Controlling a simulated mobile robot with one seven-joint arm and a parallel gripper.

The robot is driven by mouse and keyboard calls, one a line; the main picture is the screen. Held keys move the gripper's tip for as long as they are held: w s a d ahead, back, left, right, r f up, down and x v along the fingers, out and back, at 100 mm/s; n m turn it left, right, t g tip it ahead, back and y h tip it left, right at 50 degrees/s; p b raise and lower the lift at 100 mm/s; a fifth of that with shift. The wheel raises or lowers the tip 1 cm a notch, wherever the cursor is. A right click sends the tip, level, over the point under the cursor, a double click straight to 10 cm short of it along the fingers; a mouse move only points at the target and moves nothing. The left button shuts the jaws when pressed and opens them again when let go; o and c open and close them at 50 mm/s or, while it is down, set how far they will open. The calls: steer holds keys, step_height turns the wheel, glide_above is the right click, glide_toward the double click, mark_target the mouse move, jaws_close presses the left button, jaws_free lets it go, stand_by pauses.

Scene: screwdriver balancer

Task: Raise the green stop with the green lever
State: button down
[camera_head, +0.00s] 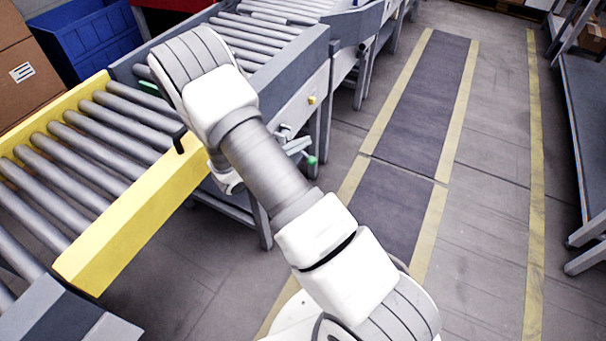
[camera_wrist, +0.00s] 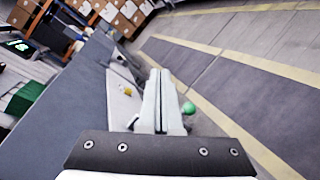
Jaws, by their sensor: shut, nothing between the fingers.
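The green lever shows by its round green knob (camera_head: 311,160), low on the side of the grey conveyor frame in the head view. In the wrist view the knob (camera_wrist: 188,108) is just right of my gripper (camera_wrist: 157,78). My gripper's pale fingers are shut with nothing between them. I cannot tell whether they touch the lever, whose shaft is mostly hidden behind them. A green strip, probably the green stop (camera_head: 149,86), shows between the rollers, partly behind my arm. A green block, probably the same stop, is at the left in the wrist view (camera_wrist: 24,98).
A yellow-framed roller section (camera_head: 150,205) joins the grey conveyor (camera_head: 300,85). A yellow knob (camera_head: 311,99) is on the grey side panel. Blue bins (camera_head: 90,40) and cardboard boxes (camera_head: 25,70) stand behind. The floor aisle (camera_head: 425,110) at right is clear; a rack (camera_head: 585,130) borders it.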

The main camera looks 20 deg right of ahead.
steer(key=w+a+f+n+t+y+b, duration=0.1)
steer(key=a+f+n+t+b, duration=0.1)
steer(key=f, duration=0.8)
steer(key=w+a+f+n+t+y+b, duration=0.1)
steer(key=f+n+t, duration=0.3)
steer(key=f, duration=0.7)
steer(key=shift+a+n+y+b, duration=0.5)
steer(key=shift+a+n+b, duration=0.15)
steer(key=shift+b, duration=0.25)
steer(key=b+x, duration=0.4)
steer(key=x, duration=0.6)
steer(key=shift+s+d+r, duration=0.2)
steer(key=shift+s+r, duration=0.35)
steer(key=shift+r, duration=0.35)
steer(key=shift+s+d+r, duration=0.25)
steer(key=shift+s+r, duration=0.3)
steer(key=shift+r, duration=0.3)
